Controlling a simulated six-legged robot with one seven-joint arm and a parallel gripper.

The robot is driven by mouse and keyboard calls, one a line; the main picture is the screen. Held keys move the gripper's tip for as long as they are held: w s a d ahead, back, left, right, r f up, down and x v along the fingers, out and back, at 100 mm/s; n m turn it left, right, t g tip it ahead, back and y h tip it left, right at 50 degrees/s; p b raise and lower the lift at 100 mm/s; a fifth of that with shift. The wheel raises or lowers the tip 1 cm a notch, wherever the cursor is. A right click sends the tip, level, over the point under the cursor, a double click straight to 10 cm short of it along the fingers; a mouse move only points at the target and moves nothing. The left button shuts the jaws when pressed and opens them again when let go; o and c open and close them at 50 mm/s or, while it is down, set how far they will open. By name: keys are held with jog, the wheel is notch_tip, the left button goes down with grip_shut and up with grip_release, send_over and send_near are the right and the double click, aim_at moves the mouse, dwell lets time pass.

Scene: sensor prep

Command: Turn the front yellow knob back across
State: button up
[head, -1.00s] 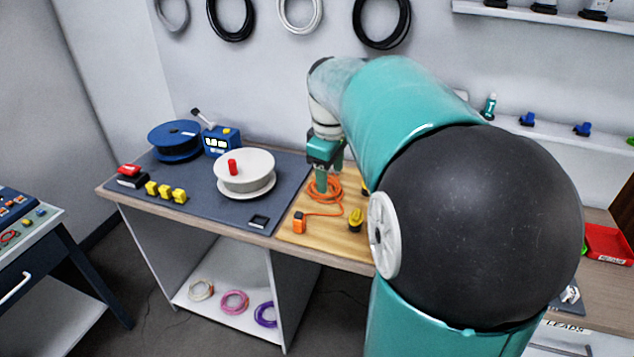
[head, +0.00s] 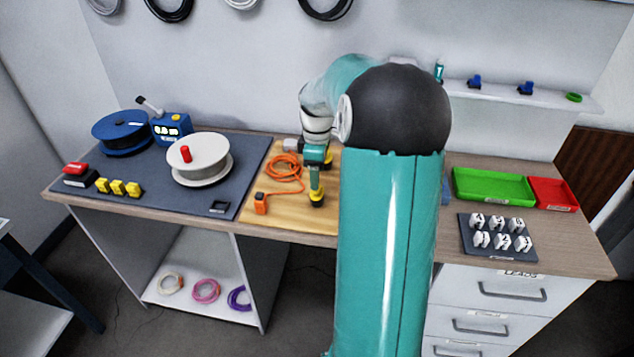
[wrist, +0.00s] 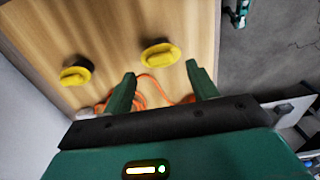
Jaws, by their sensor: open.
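The front yellow knob (head: 317,199) sits on a dark round base near the front edge of the wooden board (head: 270,215). In the wrist view the front knob (wrist: 160,54) shows just beyond and between my fingertips, its raised grip lying roughly sideways in the picture. My gripper (head: 315,189) points down above this knob, open and empty; its two green fingers (wrist: 160,72) stand apart in the wrist view. A second yellow knob (wrist: 76,75) is to the left there; in the head view this rear knob (head: 326,161) is partly hidden behind my gripper.
An orange cable (head: 284,174) lies coiled on the board left of my gripper, with an orange plug (head: 260,203) at the front. A white spool (head: 200,160) stands on the dark mat at left. Green (head: 493,187) and red trays (head: 552,193) are at right.

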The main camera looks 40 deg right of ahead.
jog(key=shift+f, duration=1.9)
jog(key=c, duration=1)
